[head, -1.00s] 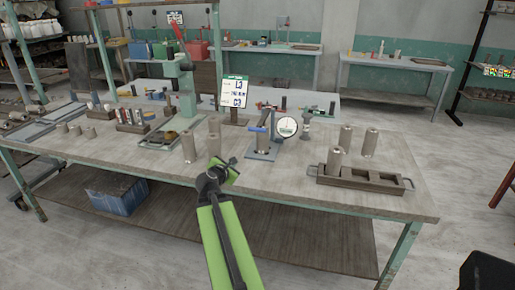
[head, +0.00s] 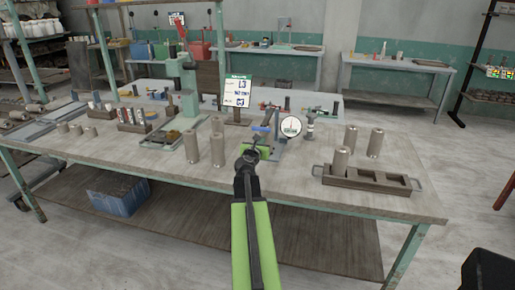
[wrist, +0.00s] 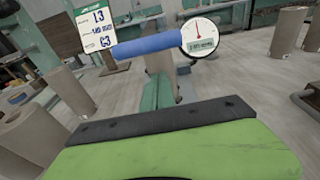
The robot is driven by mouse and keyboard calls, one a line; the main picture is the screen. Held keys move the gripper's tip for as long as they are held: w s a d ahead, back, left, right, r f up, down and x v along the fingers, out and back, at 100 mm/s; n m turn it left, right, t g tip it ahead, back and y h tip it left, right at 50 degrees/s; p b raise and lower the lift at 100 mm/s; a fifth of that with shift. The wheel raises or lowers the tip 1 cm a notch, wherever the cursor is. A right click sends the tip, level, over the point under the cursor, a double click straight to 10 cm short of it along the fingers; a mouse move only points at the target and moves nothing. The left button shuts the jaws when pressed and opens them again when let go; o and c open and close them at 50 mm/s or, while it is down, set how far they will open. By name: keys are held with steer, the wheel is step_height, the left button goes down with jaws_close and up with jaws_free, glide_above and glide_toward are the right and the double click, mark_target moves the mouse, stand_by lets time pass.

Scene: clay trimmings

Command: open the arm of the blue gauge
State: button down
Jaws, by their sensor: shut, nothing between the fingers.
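The blue gauge has a round white dial (head: 290,126) on a stand at the middle of the bench. Its blue arm (head: 262,129) sticks out to the left of the dial. In the wrist view the blue arm (wrist: 148,45) lies nearly level just beyond my gripper, with the dial (wrist: 199,37) at its right end. My gripper (head: 252,152) is shut and empty, in front of the gauge and a little below the blue arm. They look apart in the wrist view. My own arm and gripper hide the lower front of the gauge stand.
Clay cylinders (head: 191,143) stand left of my gripper. A wooden tray (head: 365,183) holding a cylinder lies to the right, with more cylinders behind it. A sign (head: 237,91) and a green press (head: 188,85) stand behind. The bench front is clear.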

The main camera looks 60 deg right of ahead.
steer(key=r, duration=0.1)
steer(key=r+p, duration=0.1)
steer(key=r, duration=0.1)
steer(key=shift+s+a, duration=0.3)
